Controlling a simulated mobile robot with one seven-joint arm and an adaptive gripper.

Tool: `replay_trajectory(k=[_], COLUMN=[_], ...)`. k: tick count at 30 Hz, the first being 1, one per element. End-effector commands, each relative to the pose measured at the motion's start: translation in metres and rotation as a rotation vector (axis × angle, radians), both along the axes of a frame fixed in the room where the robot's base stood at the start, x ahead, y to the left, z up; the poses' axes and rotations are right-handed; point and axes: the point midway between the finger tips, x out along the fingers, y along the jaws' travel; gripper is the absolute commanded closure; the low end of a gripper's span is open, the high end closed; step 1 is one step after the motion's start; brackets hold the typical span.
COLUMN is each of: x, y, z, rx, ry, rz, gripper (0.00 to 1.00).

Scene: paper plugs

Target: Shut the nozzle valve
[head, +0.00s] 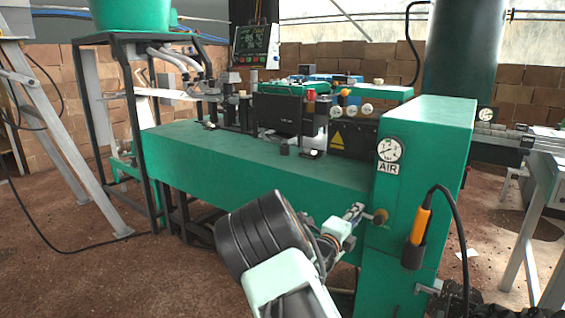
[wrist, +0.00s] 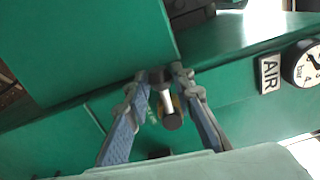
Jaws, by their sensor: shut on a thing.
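The nozzle valve (wrist: 167,104) shows in the wrist view as a small pale bar with dark ends and some yellow behind it. It sits against the green machine. My gripper (wrist: 160,80) has its two blue-grey fingers on either side of it, shut on it. In the head view, my gripper (head: 355,212) reaches the front side of the green machine, beside a brass-coloured round part (head: 380,216). The fingers and wrist hide most of the valve there.
The green machine (head: 260,165) fills the middle, with an air gauge (head: 388,149) above my gripper. An orange-handled tool (head: 420,224) with a black cable hangs in a holder to the right. The floor in front is clear.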

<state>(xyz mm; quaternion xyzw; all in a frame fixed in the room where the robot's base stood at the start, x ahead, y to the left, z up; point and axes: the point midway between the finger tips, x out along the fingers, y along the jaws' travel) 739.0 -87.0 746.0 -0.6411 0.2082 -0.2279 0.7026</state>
Motion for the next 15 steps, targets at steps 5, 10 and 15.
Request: replay_trajectory(k=[5,10,15], x=[-0.002,-0.002,-0.002], y=[-0.003,-0.002,-0.002], z=[0.009,0.011,0.011], rx=[0.112,0.147,0.147], ry=[-0.082,-0.106,-0.106], rz=[-0.003,-0.002,-0.002], gripper=[0.91,0.91,0.91])
